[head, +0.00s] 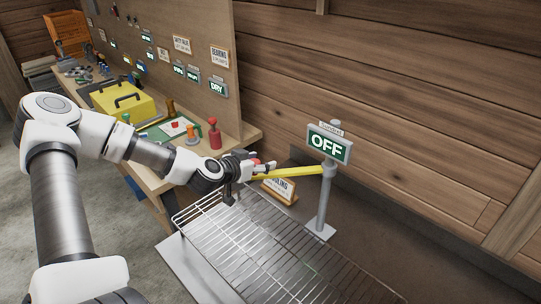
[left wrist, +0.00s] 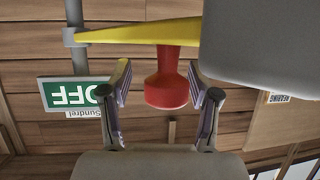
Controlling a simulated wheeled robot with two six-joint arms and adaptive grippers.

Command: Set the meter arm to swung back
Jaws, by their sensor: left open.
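The meter arm is a yellow bar (head: 295,172) on a grey post (head: 324,205). It reaches left from the post and ends at a red knob (head: 256,162). The post carries a sign (head: 328,146) reading OFF. My left gripper (head: 264,166) is at the knob end of the bar. In the left wrist view, which is upside down, the red knob (left wrist: 167,90) hangs from the yellow bar (left wrist: 140,33) between the two open fingers of the left gripper (left wrist: 158,75), with gaps on both sides. My right gripper is not in view.
A wire rack (head: 270,240) lies below the gripper. A workbench (head: 155,180) at left holds a yellow toolbox (head: 122,102) and a red-handled item (head: 214,135). A plank wall (head: 420,110) rises behind.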

